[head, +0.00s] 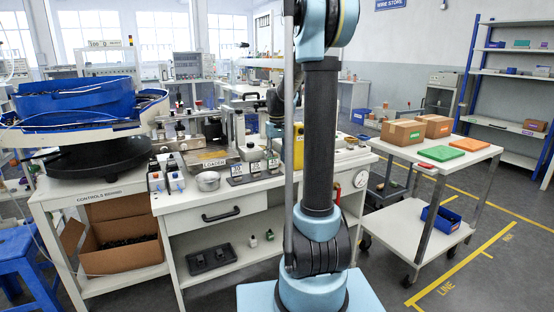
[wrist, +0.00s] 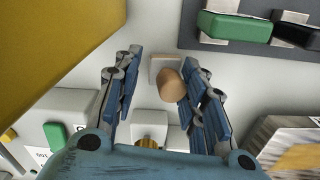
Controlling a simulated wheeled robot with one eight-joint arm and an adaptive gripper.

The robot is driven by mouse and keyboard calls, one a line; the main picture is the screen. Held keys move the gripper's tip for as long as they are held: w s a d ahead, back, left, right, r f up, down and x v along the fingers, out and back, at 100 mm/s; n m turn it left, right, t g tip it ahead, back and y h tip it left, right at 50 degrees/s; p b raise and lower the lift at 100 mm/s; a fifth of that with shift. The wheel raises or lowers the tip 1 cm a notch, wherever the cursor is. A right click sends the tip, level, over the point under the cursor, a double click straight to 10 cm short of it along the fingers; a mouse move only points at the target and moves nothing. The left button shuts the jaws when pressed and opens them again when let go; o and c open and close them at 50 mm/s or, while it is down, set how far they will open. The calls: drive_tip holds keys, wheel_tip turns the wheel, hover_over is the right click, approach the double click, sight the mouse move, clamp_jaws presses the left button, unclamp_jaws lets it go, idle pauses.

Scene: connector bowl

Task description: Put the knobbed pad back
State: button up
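In the wrist view, a tan round knob (wrist: 171,86) stands on a small pale square pad (wrist: 158,66) on a light surface. My gripper (wrist: 162,65) is open, with one blue-padded finger on each side of the knob. The knob is nearer the right finger; I cannot tell whether they touch. In the head view my own arm stands in front of the bench, and I cannot make out the pad or the gripper's fingers there.
A large yellow body (wrist: 50,45) is close on the left in the wrist view. A dark tray with a green block (wrist: 234,27) lies upper right, a metal block (wrist: 285,140) lower right. A brass knob (wrist: 151,144) sits below. The bench (head: 225,200) holds a bowl feeder (head: 85,125) and switch boxes.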

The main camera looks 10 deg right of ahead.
wheel_tip(320, 180, up, 12)
drive_tip(key=s+f, duration=0.2)
drive_tip(key=s, duration=0.9)
drive_tip(key=s+f+t, duration=0.1)
drive_tip(key=s+f, duration=0.8)
drive_tip(key=s, duration=0.3)
drive_tip(key=s+f+m+t, duration=0.1)
drive_tip(key=s+f, duration=0.8)
drive_tip(key=s, duration=0.2)
drive_tip(key=shift+s+m, duration=0.3)
drive_tip(key=shift+s, duration=0.05)
